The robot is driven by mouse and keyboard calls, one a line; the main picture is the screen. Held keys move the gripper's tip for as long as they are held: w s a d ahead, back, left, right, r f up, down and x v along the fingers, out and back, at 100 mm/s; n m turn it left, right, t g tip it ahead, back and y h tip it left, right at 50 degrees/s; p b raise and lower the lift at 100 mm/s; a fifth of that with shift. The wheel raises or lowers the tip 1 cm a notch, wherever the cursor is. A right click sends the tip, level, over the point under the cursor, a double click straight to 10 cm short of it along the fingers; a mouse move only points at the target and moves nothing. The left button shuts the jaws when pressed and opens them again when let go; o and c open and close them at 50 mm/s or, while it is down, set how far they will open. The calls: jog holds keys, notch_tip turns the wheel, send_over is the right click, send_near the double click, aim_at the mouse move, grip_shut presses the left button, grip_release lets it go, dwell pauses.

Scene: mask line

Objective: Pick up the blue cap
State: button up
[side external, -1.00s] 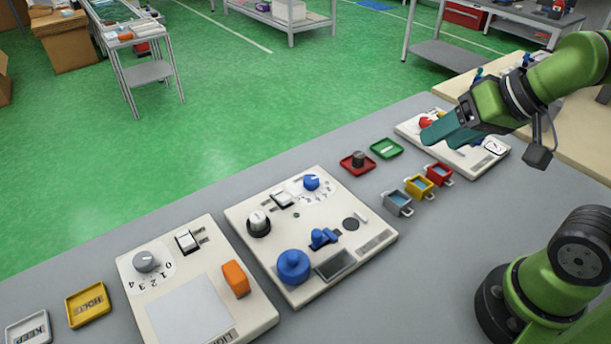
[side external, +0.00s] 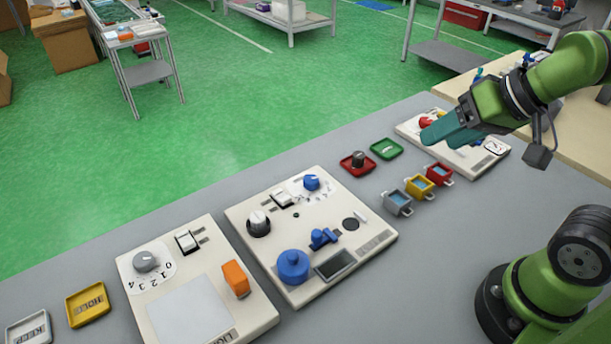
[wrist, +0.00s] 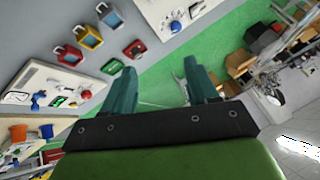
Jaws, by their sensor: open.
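A round blue cap-like piece (side external: 293,266) with a raised top sits on the front corner of the middle cream panel (side external: 275,235). A blue lever (side external: 323,238) and a blue dial knob (side external: 312,182) are on the same panel. In the wrist view a blue dial knob (wrist: 176,26) shows on a panel at the top. My gripper (side external: 432,133) is raised over the far right panel, well away from the round blue piece. In the wrist view my gripper (wrist: 160,72) has its teal fingers apart with nothing between them.
Grey, yellow (side external: 420,186) and red small cups stand beside the middle panel. A red tray (side external: 357,163) with a dark knob and a green tray (side external: 387,149) lie behind them. A left panel (side external: 195,290) has an orange switch (side external: 235,278). The far right panel (side external: 405,127) is partly hidden.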

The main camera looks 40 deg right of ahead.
jog(key=o, duration=0.5)
jog(key=n+g+h, duration=0.2)
jog(key=n+g, duration=0.2)
jog(key=g, duration=0.3)
send_over(293, 255)
notch_tip(293, 255, down, 5)
notch_tip(293, 255, down, 17)
jog(key=shift+r, duration=0.2)
